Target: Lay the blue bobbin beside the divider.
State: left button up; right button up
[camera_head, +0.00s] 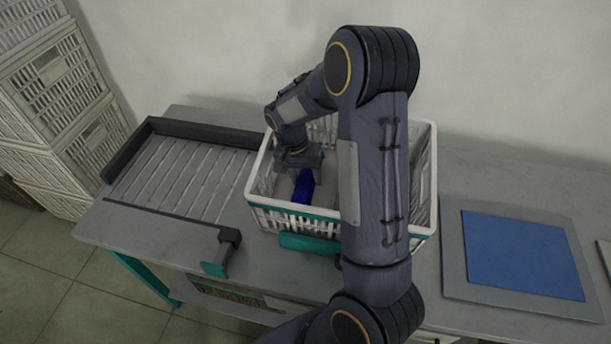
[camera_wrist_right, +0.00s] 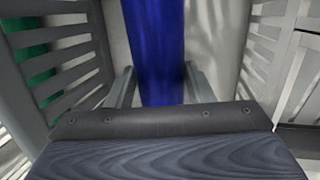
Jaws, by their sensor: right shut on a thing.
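The blue bobbin (camera_head: 303,187) is inside the white crate (camera_head: 266,206), toward its left part. My right gripper (camera_head: 300,165) reaches down into the crate and is shut on the bobbin. In the right wrist view the bobbin (camera_wrist_right: 157,40) runs lengthwise between the two fingers (camera_wrist_right: 158,85). I cannot tell whether the bobbin touches the crate floor. I cannot make out the divider for sure; a pale slatted panel (camera_wrist_right: 262,45) stands to the right of the bobbin in the wrist view. My arm hides much of the crate's right half. My left gripper is not in view.
A grey slatted tray (camera_head: 180,172) with dark rims lies left of the crate. A teal piece (camera_head: 308,243) is at the crate's front. A blue mat (camera_head: 522,252) on a grey plate lies at the right. Pale crates (camera_head: 55,90) are stacked at the far left.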

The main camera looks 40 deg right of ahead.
jog(key=shift+f, duration=0.3)
jog(key=o, duration=1.1)
jog(key=v, duration=1.2)
jog(key=s+a+r+n+t+y, duration=0.1)
jog(key=s+a+n+t, duration=0.1)
jog(key=s, duration=0.5)
jog(key=s+a+r+n+t+y, duration=0.2)
jog(key=s+a+n+t, duration=0.1)
jog(key=s+a, duration=0.3)
jog(key=s+a+r+n+t+y, duration=0.2)
jog(key=s+a+n, duration=0.1)
jog(key=s+a, duration=0.2)
jog(key=shift+s+a+n+t, duration=0.1)
jog(key=shift+s+n+t, duration=0.2)
jog(key=shift+s, duration=1.1)
